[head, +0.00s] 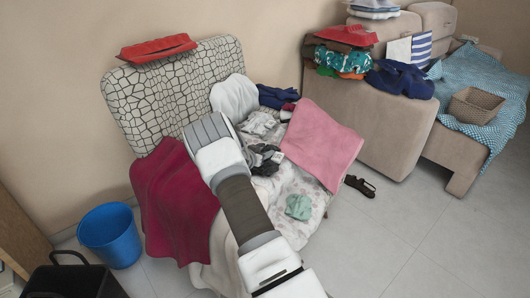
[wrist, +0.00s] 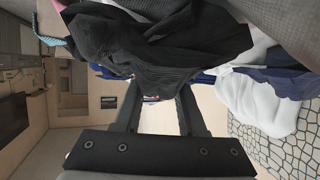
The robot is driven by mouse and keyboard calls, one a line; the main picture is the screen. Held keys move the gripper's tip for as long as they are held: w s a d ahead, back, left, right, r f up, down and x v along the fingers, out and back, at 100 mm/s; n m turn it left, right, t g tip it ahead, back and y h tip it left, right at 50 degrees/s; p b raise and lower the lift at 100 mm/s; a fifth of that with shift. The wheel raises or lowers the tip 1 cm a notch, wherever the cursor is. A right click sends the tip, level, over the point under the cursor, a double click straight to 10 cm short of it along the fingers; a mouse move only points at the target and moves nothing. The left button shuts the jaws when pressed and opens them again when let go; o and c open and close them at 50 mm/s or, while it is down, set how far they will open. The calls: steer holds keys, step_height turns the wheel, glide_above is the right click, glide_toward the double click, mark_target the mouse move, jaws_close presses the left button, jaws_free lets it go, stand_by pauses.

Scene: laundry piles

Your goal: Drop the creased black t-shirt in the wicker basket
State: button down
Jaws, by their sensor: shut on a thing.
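The black t-shirt (wrist: 150,42) is bunched and creased across the top of the wrist view. My gripper (wrist: 155,90) is shut on it, with the cloth covering the fingertips. In the head view my arm hides most of the gripper, and dark cloth shows just right of the arm, over the chair's pile; I cannot tell how much of it is the t-shirt. The wicker basket (head: 476,106) is brown and woven. It stands on the blue patterned cloth on the sofa at the far right, well away from my gripper.
The patterned chair (head: 165,100) holds a pink cloth (head: 319,145), a crimson cloth (head: 178,205) and other laundry. Folded clothes lie on the sofa (head: 372,130). A blue bucket (head: 110,236) and a black bin (head: 72,282) stand at left. Floor is free at right, beyond a dark sandal (head: 360,186).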

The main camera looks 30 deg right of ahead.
steer(key=shift+f, duration=0.2)
steer(key=shift+c, duration=2.4)
jaws_free()
